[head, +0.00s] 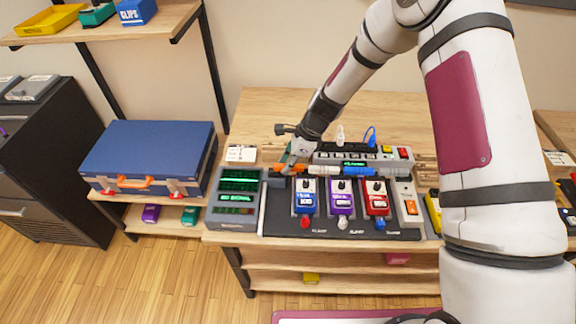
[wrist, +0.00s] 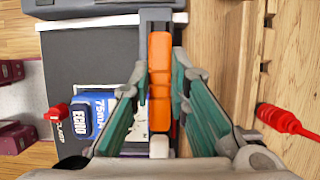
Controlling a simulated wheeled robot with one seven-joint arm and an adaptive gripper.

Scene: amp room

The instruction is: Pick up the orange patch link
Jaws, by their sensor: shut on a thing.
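The orange patch link (wrist: 160,85) runs lengthwise between my fingers in the wrist view, with dark ends. In the head view its orange part (head: 279,167) shows at the upper left of the pedalboard (head: 278,222), partly hidden by my fingers. My gripper (head: 290,165) reaches down to it from behind the pedals. In the wrist view my gripper (wrist: 161,75) has its green-sided fingers on both sides of the link, shut on it. I cannot tell whether the link is clear of the surface below.
Blue (head: 305,197), purple (head: 341,198) and red (head: 376,197) pedals stand close in front. A blue-and-white link (head: 355,170) lies to the right. A grey meter unit (head: 235,200) stands left. A blue case (head: 150,152) sits farther left. The bench behind is mostly clear.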

